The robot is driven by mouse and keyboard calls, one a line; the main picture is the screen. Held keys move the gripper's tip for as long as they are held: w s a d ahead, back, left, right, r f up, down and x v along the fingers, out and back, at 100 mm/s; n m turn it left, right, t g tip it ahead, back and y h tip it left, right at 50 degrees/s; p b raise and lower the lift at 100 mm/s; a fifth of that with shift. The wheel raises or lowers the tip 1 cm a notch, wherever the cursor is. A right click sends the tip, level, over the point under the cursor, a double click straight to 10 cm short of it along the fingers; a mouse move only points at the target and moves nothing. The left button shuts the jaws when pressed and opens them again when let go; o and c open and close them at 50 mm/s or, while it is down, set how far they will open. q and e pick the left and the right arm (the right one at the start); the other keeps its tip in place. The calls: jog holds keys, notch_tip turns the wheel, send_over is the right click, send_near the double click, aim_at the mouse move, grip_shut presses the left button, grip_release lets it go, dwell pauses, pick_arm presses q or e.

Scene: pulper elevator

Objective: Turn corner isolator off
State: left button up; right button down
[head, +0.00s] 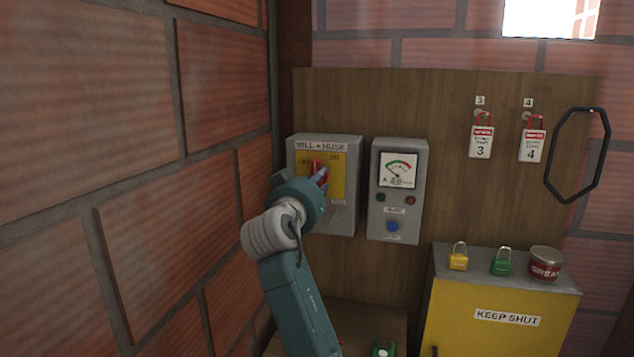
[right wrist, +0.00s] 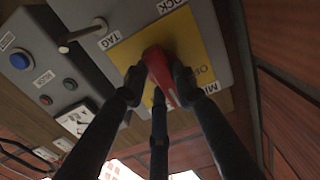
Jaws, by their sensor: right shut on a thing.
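The corner isolator (head: 350,205) is a grey box marked MILL - HUSK on the wooden board, beside the brick corner. Its yellow plate (head: 337,178) carries a red rotary handle (head: 316,164). My right gripper (head: 317,178) is at the front of the box, its fingers around the handle. In the right wrist view, the dark fingers of the gripper (right wrist: 156,88) close on the red handle (right wrist: 157,64) from both sides, with a third finger below. The handle's exact angle is partly hidden by the fingers. My left gripper is not in view.
A grey meter box (head: 398,210) with a dial and blue button is just right of the isolator. Tags 3 (head: 481,142) and 4 (head: 532,145) hang farther right. A yellow KEEP SHUT cabinet (head: 500,325) holds padlocks and a grease tin (head: 545,263). The brick wall (head: 130,170) is close on the left.

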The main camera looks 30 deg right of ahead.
jog(key=shift+r+n, duration=0.1)
jog(key=shift+n, duration=0.2)
jog(key=shift+w+a+r+n+p, duration=0.1)
jog(key=shift+n+p, duration=1.9)
jog(key=shift+n, duration=0.85)
jog(key=shift+w+a+r+n+p, duration=0.1)
jog(key=shift+r+n+p, duration=0.05)
jog(key=shift+n+p, duration=2.25)
jog(key=shift+w+r+n+p, duration=0.1)
jog(key=shift+n+p, duration=1.45)
jog(key=shift+n, duration=1.7)
jog(key=shift+f, duration=0.1)
jog(key=shift+n, duration=0.3)
jog(key=c, duration=1.4)
grip_release()
jog(key=v, duration=1.2)
